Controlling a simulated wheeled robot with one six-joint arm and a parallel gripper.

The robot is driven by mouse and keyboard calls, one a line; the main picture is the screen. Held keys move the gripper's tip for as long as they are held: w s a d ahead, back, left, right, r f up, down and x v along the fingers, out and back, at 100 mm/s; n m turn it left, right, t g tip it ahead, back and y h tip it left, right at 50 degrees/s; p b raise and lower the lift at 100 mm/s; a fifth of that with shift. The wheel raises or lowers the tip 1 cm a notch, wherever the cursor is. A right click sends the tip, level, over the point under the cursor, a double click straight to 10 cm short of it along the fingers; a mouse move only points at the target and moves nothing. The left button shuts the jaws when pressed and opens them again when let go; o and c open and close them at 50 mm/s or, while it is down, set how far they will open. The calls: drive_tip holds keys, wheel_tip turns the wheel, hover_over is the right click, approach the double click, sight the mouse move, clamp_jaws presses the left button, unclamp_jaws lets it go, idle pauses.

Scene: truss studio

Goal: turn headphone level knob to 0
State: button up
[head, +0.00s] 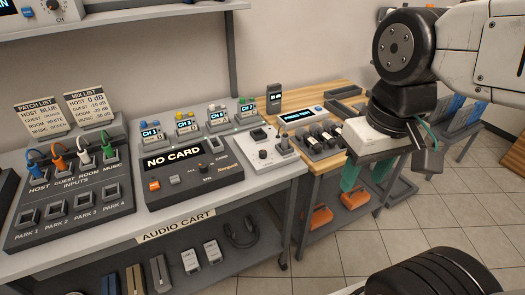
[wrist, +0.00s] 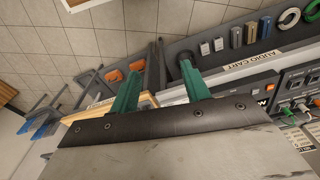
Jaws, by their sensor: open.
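A white box (head: 285,156) stands at the right end of the audio cart's top, with a small dark round knob (head: 263,154) on its face. Its lettering is too small to read, so I cannot tell whether this is the headphone level knob or where it points. The dark recorder beside it, its display reading NO CARD (head: 172,159), also carries small controls. My gripper (head: 368,177) is to the right of the white box, beside the wooden bench, with green fingers pointing down. In the wrist view my gripper (wrist: 160,83) has its fingers apart with nothing between them.
The audio cart (head: 175,229) has patch inputs with coloured plugs (head: 58,145) at left and channel modules (head: 188,127) behind. The wooden bench (head: 325,162) holds a row of dark knob-like parts (head: 322,139). Orange cases (head: 320,217) lie below. Tiled floor (head: 350,250) is clear in front.

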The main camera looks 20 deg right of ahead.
drive_tip(key=w+a+f+m+g, duration=0.1)
drive_tip(key=w+f, duration=0.1)
drive_tip(key=w, duration=0.5)
drive_tip(key=w+a+f+m+g, duration=0.1)
drive_tip(key=w+f+g, duration=0.15)
drive_tip(key=w, duration=0.45)
drive_tip(key=m+t, duration=0.2)
drive_tip(key=m, duration=1.3)
hover_over(263, 152)
wheel_tip(263, 152, down, 11)
drive_tip(key=shift+r, duration=0.1)
drive_tip(key=shift+w+m+t, duration=0.1)
drive_tip(key=shift+m+t, duration=0.15)
drive_tip(key=shift+m, duration=0.15)
drive_tip(key=shift+f+m, duration=0.3)
drive_tip(key=shift+f, duration=0.2)
wheel_tip(263, 152, down, 7)
drive_tip(key=shift+r, duration=0.1)
drive_tip(key=c, duration=1)
